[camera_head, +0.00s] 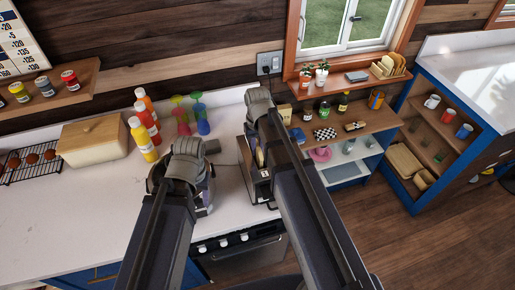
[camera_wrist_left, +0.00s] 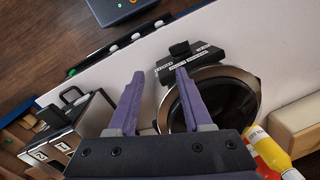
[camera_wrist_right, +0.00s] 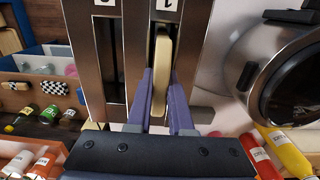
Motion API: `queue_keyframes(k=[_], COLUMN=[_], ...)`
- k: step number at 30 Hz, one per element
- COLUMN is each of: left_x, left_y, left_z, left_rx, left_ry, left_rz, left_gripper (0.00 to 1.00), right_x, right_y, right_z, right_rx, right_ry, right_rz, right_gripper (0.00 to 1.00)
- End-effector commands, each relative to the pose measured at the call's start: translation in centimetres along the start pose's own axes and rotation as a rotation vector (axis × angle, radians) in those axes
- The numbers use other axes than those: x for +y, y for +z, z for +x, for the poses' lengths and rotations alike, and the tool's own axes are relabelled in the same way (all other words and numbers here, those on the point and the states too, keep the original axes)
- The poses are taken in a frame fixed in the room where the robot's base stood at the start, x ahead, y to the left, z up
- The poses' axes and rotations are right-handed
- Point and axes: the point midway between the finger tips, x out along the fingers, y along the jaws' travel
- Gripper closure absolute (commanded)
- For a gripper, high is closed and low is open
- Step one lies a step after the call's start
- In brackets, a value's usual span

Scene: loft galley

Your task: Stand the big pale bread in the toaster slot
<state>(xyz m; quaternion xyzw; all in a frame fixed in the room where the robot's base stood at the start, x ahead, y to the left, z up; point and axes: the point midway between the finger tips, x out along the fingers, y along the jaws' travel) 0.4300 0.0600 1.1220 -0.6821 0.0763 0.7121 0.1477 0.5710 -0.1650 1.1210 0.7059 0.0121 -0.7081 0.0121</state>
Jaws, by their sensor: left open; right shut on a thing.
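The big pale bread (camera_wrist_right: 161,55) is upright between the purple fingers of my right gripper (camera_wrist_right: 160,78) in the right wrist view. It lines up with the toaster slot marked 1; how deep it sits I cannot tell. The steel toaster (camera_wrist_right: 137,60) has another dark slot beside it, marked 2. In the head view the toaster (camera_head: 256,186) stands on the counter, partly hidden by my right arm. My left gripper (camera_wrist_left: 160,74) is open and empty, above the counter near a round steel appliance (camera_wrist_left: 240,75).
Bottles (camera_head: 142,139), coloured cups (camera_head: 202,126) and a wooden bread box (camera_head: 92,140) stand at the back left of the counter. Shelves (camera_head: 345,140) with jars are to the right. The round appliance is close beside the toaster. The front left counter (camera_head: 60,220) is clear.

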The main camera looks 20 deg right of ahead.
Motion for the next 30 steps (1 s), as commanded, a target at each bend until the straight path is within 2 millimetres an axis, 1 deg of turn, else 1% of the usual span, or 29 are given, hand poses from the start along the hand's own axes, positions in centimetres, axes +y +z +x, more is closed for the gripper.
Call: queue_keyframes(k=[5,6,14,15,23,26,30], left_x=[0.0,0.0,0.0,0.0,0.0,0.0,-0.1], left_y=[0.0,0.0,0.0,0.0,0.0,0.0,0.1], left_z=[-0.1,-0.1,0.0,0.0,-0.1,-0.5,-1.5], left_rx=[0.0,0.0,0.0,0.0,0.0,0.0,-0.001], left_ry=[0.0,0.0,0.0,0.0,0.0,0.0,0.0], left_rz=[0.0,0.0,0.0,0.0,0.0,0.0,0.001], left_gripper=[0.5,0.5,0.5,0.5,0.5,0.5,0.5], right_x=[0.0,0.0,0.0,0.0,0.0,0.0,0.0], right_y=[0.0,0.0,0.0,0.0,0.0,0.0,0.0], right_z=[-0.1,-0.1,0.0,0.0,-0.1,-0.5,-1.5], right_rx=[0.0,0.0,0.0,0.0,0.0,0.0,0.0], right_ry=[0.0,0.0,0.0,0.0,0.0,0.0,0.0], right_rz=[0.0,0.0,0.0,0.0,0.0,0.0,0.0], right_gripper=[1.0,0.77,0.47,0.46,0.46,0.46,0.46])
